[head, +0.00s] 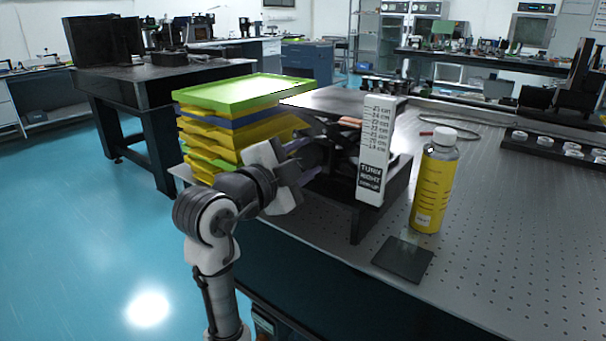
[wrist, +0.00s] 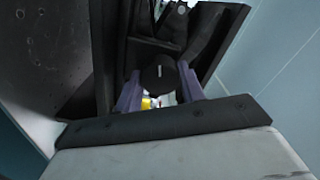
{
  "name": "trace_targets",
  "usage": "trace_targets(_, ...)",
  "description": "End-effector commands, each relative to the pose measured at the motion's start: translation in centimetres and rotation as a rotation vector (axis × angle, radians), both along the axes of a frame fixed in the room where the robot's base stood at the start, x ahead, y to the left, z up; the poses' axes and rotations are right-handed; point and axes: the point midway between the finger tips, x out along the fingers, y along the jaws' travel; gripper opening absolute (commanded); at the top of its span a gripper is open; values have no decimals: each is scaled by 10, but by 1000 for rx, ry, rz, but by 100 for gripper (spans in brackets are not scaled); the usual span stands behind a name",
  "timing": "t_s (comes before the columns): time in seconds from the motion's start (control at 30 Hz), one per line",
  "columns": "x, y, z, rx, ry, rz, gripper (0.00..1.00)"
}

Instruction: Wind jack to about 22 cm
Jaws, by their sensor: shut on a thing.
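The jack has a dark flat top plate (head: 335,100) over dark crossed links and a dark base. A white upright scale (head: 381,140) stands at its front, with cm marks and a dark label about turning right. The plate is level with the upper part of the scale; I cannot tell the exact reading. My gripper (head: 312,159) reaches the jack from the left. In the wrist view its two purple fingers (wrist: 159,84) are on either side of the round dark knob (wrist: 158,76), shut on it. The knob is hidden in the head view.
Stacked yellow, blue and green trays (head: 235,125) stand behind my wrist, close to the arm. A yellow bottle with a white cap (head: 434,185) stands right of the scale. A dark square pad (head: 403,260) lies in front. The perforated tabletop (head: 500,220) is clear at right.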

Motion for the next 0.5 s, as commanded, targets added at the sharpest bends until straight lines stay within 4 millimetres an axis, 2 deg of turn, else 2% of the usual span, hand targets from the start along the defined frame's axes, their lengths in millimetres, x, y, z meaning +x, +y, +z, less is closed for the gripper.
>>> trace_targets(0.2, 0, 0, -3, 129, -95, 0, 16)
trace_targets(0.5, 0, 0, -1, 231, -168, 0, 16)
